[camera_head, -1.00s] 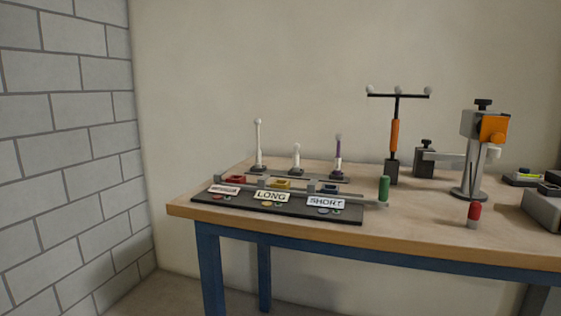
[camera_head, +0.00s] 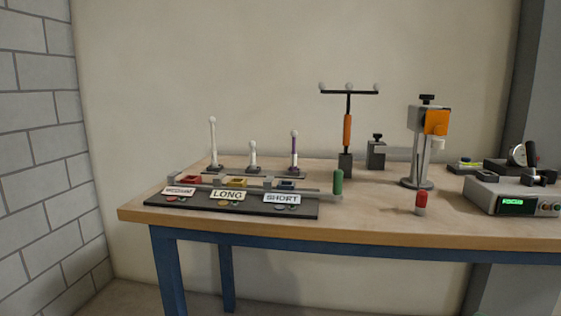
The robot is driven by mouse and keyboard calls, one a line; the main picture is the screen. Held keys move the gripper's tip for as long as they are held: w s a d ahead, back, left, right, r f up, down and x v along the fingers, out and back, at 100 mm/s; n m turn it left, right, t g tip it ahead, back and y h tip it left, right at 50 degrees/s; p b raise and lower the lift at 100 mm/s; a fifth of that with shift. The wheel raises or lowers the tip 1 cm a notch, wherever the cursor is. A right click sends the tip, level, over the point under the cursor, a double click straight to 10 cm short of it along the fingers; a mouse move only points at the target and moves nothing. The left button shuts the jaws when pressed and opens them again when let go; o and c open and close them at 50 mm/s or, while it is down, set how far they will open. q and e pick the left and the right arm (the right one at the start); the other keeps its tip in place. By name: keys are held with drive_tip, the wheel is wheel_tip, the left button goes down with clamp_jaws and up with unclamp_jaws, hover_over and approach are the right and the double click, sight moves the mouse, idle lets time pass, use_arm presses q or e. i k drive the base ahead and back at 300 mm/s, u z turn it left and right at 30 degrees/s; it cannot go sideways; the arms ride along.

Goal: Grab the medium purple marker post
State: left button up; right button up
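The purple marker post (camera_head: 294,149) stands upright at the right end of a dark rack (camera_head: 262,174) on the table. Two white posts stand in the same rack: a tall one (camera_head: 213,142) at the left and a short one (camera_head: 253,155) in the middle. The purple post's height lies between theirs. Neither of my grippers shows in the head view.
A black tray (camera_head: 160,200) with MEDIUM, LONG and SHORT labels lies in front of the rack. A green handle (camera_head: 338,183), a three-ball orange-handled tool (camera_head: 347,132), a clamp stand (camera_head: 417,170), a red cylinder (camera_head: 421,200) and a FOCUS box (camera_head: 512,198) stand rightward on the wooden table (camera_head: 380,222).

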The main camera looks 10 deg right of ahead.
sight(293, 167)
drive_tip(key=u, duration=0.5)
drive_tip(key=k, duration=1.05)
drive_tip(key=z, duration=0.5)
drive_tip(key=i, duration=1.5)
drive_tip(key=u, duration=0.55)
